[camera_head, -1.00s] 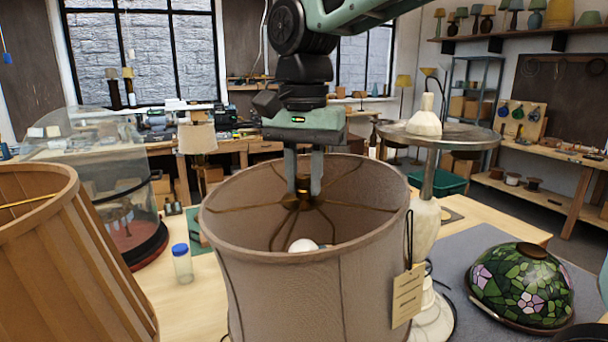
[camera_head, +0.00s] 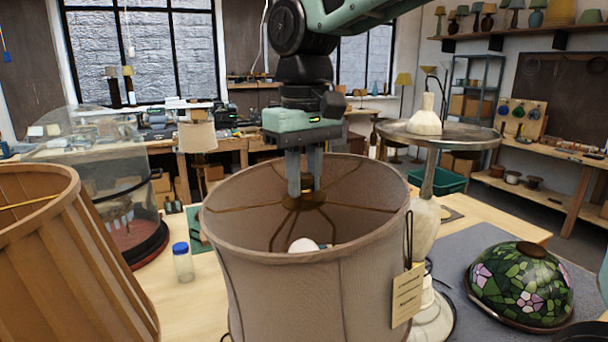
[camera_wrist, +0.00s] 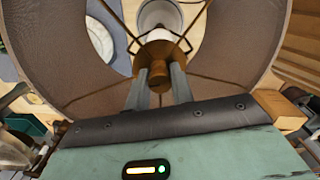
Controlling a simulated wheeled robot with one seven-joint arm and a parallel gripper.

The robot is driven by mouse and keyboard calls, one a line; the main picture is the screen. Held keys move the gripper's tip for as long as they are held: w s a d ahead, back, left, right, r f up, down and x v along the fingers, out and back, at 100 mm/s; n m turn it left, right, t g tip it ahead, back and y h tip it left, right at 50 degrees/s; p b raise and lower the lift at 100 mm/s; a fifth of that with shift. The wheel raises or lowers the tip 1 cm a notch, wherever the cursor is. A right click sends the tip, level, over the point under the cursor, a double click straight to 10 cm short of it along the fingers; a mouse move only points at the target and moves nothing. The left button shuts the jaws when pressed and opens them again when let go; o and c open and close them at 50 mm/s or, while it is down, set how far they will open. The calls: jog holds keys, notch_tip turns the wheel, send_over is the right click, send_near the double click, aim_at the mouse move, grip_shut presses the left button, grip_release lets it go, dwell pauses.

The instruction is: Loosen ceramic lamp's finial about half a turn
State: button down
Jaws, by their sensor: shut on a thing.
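The ceramic lamp's grey-brown fabric shade (camera_head: 310,290) stands open at the top in the middle of the head view. Brass spokes run from its rim to a central hub, with a white bulb (camera_head: 303,245) below. My gripper (camera_head: 304,192) points straight down inside the shade, its fingertips at the hub. In the wrist view, my gripper (camera_wrist: 159,82) is shut on the small brass finial (camera_wrist: 158,72), one finger on each side. The brass hub (camera_wrist: 161,48) shows just beyond it. The fingers partly hide the finial. The lamp's ceramic body is hidden behind the shade.
A pleated tan shade (camera_head: 70,260) stands close on the left. A blue-capped jar (camera_head: 182,265) is beside the ceramic lamp's shade. A paper tag (camera_head: 407,295) hangs at its right. A stained-glass shade (camera_head: 522,285) lies on the grey mat at right.

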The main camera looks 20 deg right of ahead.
aim_at(304, 175)
jog(key=n, duration=0.7)
jog(key=shift+r, duration=0.1)
jog(key=n, duration=0.7)
jog(key=shift+p, duration=0.4)
jog(key=c, duration=1.2)
grip_release()
notch_tip(304, 175, up, 17)
jog(key=b, duration=0.2)
jog(key=shift+r, duration=0.15)
